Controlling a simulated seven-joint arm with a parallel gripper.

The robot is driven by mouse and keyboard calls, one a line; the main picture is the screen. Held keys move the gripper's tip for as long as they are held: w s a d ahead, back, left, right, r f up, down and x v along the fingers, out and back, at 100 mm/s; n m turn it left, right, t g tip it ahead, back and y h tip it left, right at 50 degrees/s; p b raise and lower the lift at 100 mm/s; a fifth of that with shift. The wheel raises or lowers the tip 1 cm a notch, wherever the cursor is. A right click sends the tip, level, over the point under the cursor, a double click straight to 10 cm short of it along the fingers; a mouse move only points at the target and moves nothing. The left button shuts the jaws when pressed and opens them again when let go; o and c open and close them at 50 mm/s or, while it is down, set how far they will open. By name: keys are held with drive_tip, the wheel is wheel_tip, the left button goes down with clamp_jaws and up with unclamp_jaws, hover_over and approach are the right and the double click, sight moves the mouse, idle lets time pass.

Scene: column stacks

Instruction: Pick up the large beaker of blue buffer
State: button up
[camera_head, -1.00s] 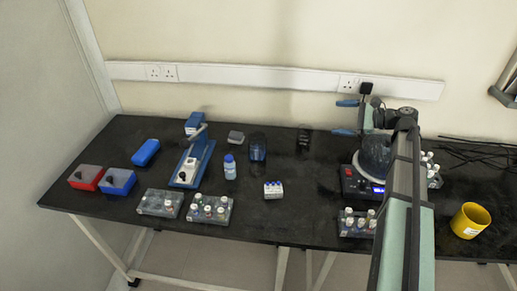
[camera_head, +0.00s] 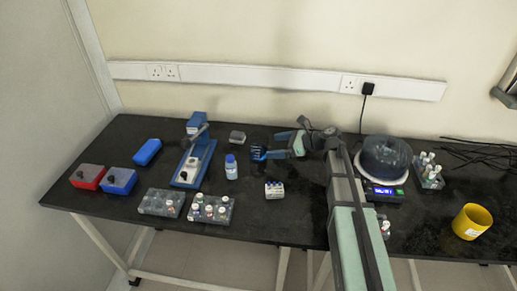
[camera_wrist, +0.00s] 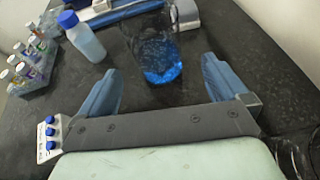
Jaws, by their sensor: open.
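The large beaker of blue buffer is a clear glass with blue liquid low in it, standing upright in the wrist view (camera_wrist: 158,62). In the head view my gripper partly covers the beaker (camera_head: 257,153). My gripper (camera_wrist: 160,66) is open and empty, with one blue finger on each side of the gap. The beaker lies in line with that gap, at or just beyond the fingertips. I see no finger touching it. In the head view my gripper (camera_head: 272,147) reaches in from the right, low over the table.
A blue-capped bottle (camera_head: 231,168) stands just left of the beaker. A small white vial block (camera_head: 274,189) sits in front. A blue-based device (camera_head: 192,164), a grey box (camera_head: 237,137) and vial racks (camera_head: 211,208) are to the left.

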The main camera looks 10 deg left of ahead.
sight(258, 147)
drive_tip(key=shift+s+x, duration=0.15)
drive_tip(key=shift+x, duration=1.85)
drive_tip(key=shift+s+x, duration=0.1)
drive_tip(key=shift+x, duration=1.9)
drive_tip(key=shift+a+r, duration=0.15)
drive_tip(key=shift+c, duration=0.5)
drive_tip(key=c, duration=1)
drive_tip(key=shift+r, duration=0.15)
